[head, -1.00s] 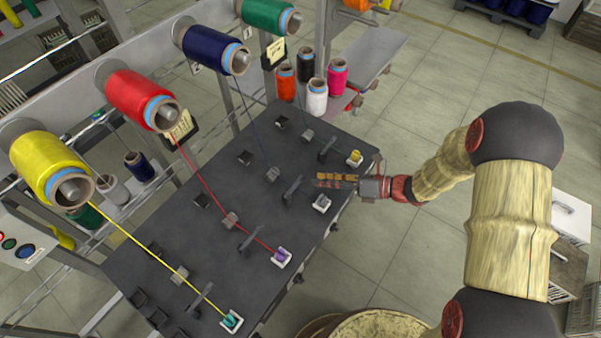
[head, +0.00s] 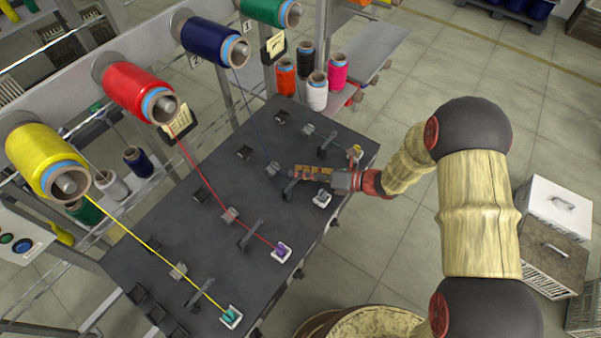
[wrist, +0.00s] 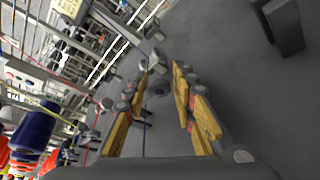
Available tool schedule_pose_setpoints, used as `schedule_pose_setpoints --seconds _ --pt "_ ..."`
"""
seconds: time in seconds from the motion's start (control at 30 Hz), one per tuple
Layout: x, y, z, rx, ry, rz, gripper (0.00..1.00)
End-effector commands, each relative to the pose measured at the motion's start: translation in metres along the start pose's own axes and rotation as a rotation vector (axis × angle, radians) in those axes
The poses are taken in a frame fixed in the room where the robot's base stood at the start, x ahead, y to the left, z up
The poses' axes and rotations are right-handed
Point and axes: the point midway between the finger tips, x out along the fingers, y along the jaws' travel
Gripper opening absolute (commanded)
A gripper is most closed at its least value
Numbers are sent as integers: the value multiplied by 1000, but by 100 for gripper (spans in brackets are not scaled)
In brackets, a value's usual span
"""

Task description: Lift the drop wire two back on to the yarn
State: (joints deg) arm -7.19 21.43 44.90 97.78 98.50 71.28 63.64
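The blue yarn (head: 256,123) runs from the blue bobbin (head: 210,40) down to a small grey guide (head: 272,168) on the dark table. Past that guide I cannot make it out in the head view. Drop wire two, a dark lever (head: 289,188), stands between this guide and a white holder (head: 322,199). My gripper (head: 300,172) is low over the table just behind and right of the lever, partly overlapping it; contact cannot be told. In the wrist view its orange-padded fingers (wrist: 162,68) are apart with nothing gripped. A thin dark blue line (wrist: 144,135) shows between them.
Red yarn (head: 205,188) and yellow yarn (head: 140,245) cross the table (head: 225,270) to their own holders, past neighbouring drop wires (head: 250,236). Several small bobbins (head: 317,92) stand behind. In the wrist view a dark block (wrist: 285,28) rises at upper right.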

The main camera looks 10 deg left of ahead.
Motion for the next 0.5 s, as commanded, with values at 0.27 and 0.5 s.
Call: schedule_pose_setpoints --seconds 0.27,0.5 --pt "0 0 0 0 0 0 15" --pt "0 0 0 0 1 -1 1"
